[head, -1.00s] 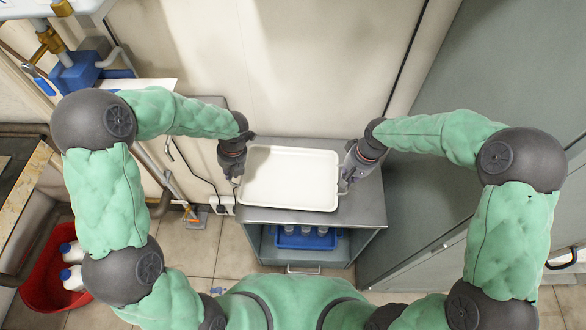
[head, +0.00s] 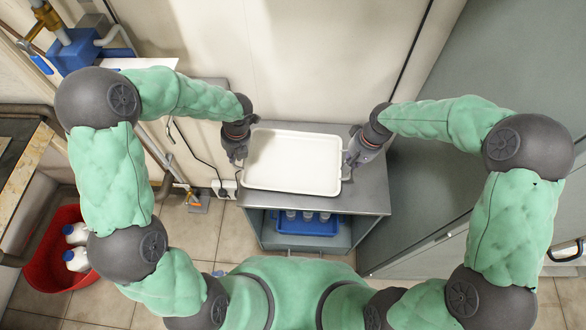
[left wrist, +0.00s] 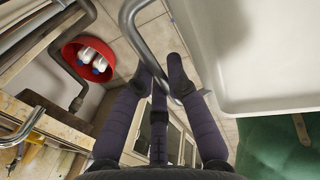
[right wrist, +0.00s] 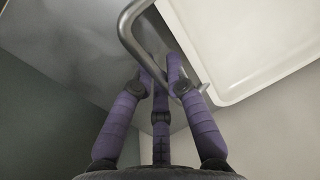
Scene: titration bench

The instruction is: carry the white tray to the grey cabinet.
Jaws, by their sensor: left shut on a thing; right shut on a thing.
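The white tray (head: 293,162) is level and empty, and it overlaps the top of the grey cabinet (head: 370,190) in the head view. I cannot tell how high it is above that top. My left gripper (head: 240,158) is shut on the metal handle (left wrist: 139,38) at the tray's left end. My right gripper (head: 351,163) is shut on the right-end handle (right wrist: 128,35). The tray's white rim shows beside both grippers in the wrist views. The tray hides the back left part of the cabinet top.
A blue crate (head: 325,229) with bottles sits on the cabinet's open shelf. A wall stands behind the cabinet, and a tall grey unit (head: 430,190) stands at right. A red tub (head: 50,275) with white bottles is on the floor at left, near a sink bench.

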